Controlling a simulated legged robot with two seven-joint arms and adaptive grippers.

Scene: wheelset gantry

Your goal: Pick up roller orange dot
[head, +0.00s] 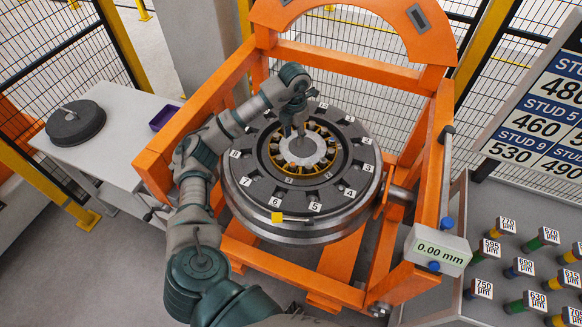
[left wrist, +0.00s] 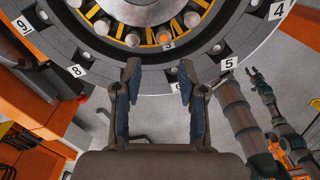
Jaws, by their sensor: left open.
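The wheelset's round bearing sits in the middle of the dark numbered wheel (head: 331,190), with a ring of rollers inside it. In the left wrist view, an orange dot (left wrist: 163,37) marks one roller at the near side of the ring. Pale roller ends (left wrist: 132,40) sit on either side of it, between yellow bars. My left gripper (left wrist: 159,78) is open and empty. Its two fingers point toward the orange-dot roller, apart from it in the picture. In the head view, my left gripper (head: 296,130) hangs over the bearing and hides part of it.
An orange gantry frame (head: 203,117) surrounds the wheel. A gauge reading 0.00 mm (head: 440,252) is at its right. A side table (head: 113,148) with a dark round part (head: 75,124) stands left. Several labelled colour-banded studs (head: 492,251) stand at the right.

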